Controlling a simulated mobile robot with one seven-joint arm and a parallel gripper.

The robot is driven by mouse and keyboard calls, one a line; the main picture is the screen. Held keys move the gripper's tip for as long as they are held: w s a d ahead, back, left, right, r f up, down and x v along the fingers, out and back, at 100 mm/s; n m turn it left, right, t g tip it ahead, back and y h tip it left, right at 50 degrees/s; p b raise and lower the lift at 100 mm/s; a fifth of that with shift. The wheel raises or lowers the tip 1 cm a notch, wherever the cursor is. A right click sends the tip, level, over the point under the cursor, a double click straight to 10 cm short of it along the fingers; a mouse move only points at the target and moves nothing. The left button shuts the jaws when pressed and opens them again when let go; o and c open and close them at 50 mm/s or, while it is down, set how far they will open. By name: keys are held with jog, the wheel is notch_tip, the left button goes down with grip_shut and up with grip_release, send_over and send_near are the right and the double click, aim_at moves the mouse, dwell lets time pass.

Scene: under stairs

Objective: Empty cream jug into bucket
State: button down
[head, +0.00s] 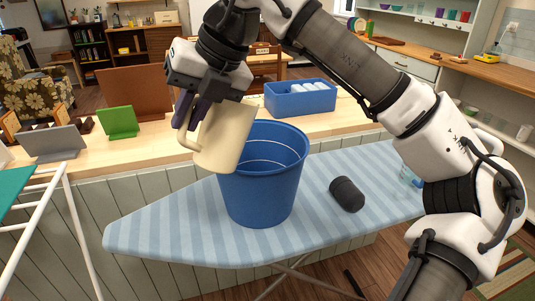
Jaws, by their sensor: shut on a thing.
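The cream jug (224,138) is held in the air in the head view, tilted, beside and slightly above the left rim of the bucket. My gripper (192,115) is shut on it at its upper left, by the handle side. The blue bucket (262,188) stands upright on the striped ironing board (165,229). I see part of its inner wall, with pale rings, but not its bottom. The jug covers part of the bucket's left rim. The jug's contents are not visible, and I see no stream falling.
A dark cylinder (347,194) lies on the board right of the bucket. A clear item (410,177) is near my arm. Behind, the wooden counter (320,122) holds a blue bin (301,105) of white rolls and a green stand (118,121). A white rack (83,230) stands left.

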notch_tip(320, 180, down, 3)
jog(key=s+a+n+t+h+b, duration=0.1)
jog(key=s+a+t+h+b, duration=0.2)
jog(key=shift+h, duration=0.3)
jog(key=r+p, duration=0.1)
jog(key=r, duration=0.1)
jog(key=r+p, duration=0.2)
jog(key=shift+w+d+r, duration=0.1)
jog(key=shift+w+r, duration=0.1)
jog(key=shift+f, duration=0.1)
